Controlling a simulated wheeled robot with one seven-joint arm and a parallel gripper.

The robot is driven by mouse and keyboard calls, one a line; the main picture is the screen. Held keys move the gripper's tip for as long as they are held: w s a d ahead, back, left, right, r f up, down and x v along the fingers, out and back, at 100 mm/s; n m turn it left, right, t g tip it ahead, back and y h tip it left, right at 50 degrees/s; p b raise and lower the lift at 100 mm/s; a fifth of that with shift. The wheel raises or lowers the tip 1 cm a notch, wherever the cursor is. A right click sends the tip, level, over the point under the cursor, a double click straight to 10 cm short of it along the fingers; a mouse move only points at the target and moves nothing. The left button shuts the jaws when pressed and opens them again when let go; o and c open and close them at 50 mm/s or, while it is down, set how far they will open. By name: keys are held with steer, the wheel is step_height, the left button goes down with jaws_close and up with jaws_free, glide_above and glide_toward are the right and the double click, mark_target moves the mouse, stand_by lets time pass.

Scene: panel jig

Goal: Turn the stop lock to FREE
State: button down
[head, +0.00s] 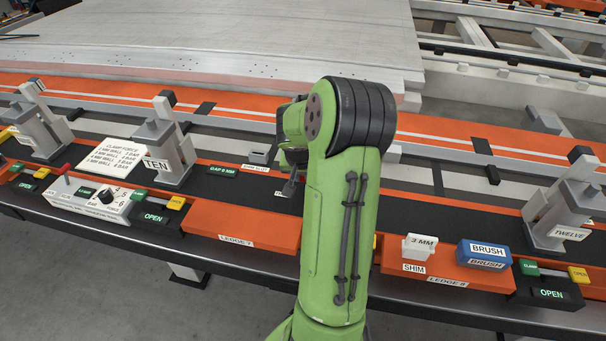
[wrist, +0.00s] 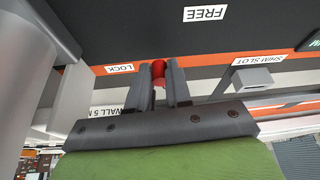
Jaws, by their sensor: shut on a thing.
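The stop lock's red handle (wrist: 158,69) shows between the fingertips of my gripper (wrist: 160,80) in the wrist view. The jaws are shut on it, and only its red end shows clearly. The LOCK label (wrist: 120,68) lies just left of the handle. The FREE label (wrist: 205,13) lies farther off, up and to the right, on a dark surface. In the head view my green arm hides the stop lock and most of my gripper.
The shim slot block (wrist: 252,79) is right of the gripper in the wrist view. In the head view, clamp TEN (head: 170,150) stands left of my arm and clamp TWELVE (head: 565,210) far right. A shim (head: 418,247) and a blue brush (head: 484,254) sit on the right ledge.

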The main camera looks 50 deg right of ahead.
steer(key=shift+w+a+m+g, duration=0.25)
steer(key=shift+w+m, duration=0.1)
steer(key=shift+m, duration=0.25)
steer(key=shift+w+a+m+g, duration=0.25)
steer(key=shift+w+m, duration=0.1)
steer(key=shift+m, duration=0.25)
steer(key=shift+w+m, duration=0.2)
steer(key=shift+m, duration=0.4)
steer(key=c, duration=1.1)
jaws_free()
steer(key=shift+h, duration=0.3)
steer(key=shift+o, duration=0.2)
steer(key=p+v, duration=0.4)
steer(key=v, duration=1.1)
steer(key=shift+w+r, duration=0.15)
steer(key=shift+r, duration=0.25)
